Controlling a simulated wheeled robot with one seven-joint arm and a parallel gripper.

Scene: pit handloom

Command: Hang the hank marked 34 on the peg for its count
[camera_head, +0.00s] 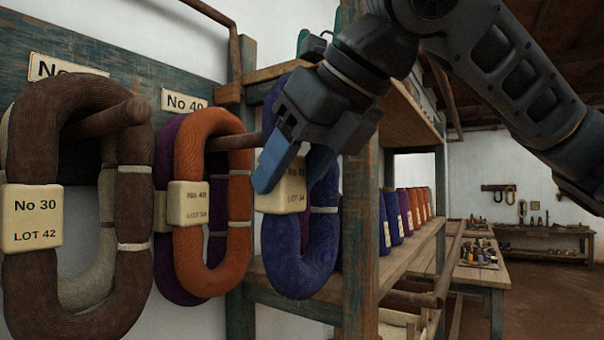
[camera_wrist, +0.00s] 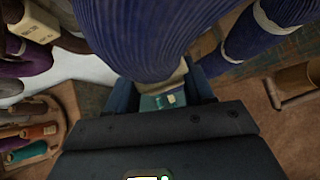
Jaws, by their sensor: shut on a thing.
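A dark blue hank (camera_head: 300,240) hangs upright from my gripper (camera_head: 285,175), which is shut on its cream tag (camera_head: 284,200). The finger partly covers the tag; its small print is hard to read, the lower line perhaps ending in 34. The peg (camera_head: 236,142) under the "No 40" plate (camera_head: 184,101) carries an orange hank (camera_head: 188,250) and a purple hank (camera_head: 166,190). The peg's outer end reaches the blue hank's left side; I cannot tell whether it enters the loop. In the wrist view the blue hank (camera_wrist: 140,35) fills the top, above my gripper (camera_wrist: 165,95).
A brown hank (camera_head: 75,300) tagged No 30, LOT 42 hangs on a thick peg (camera_head: 105,118) at left, with a pale hank (camera_head: 100,255) behind. A wooden rack post (camera_head: 360,230) stands close right of the blue hank; its shelf holds several coloured cones (camera_head: 392,215).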

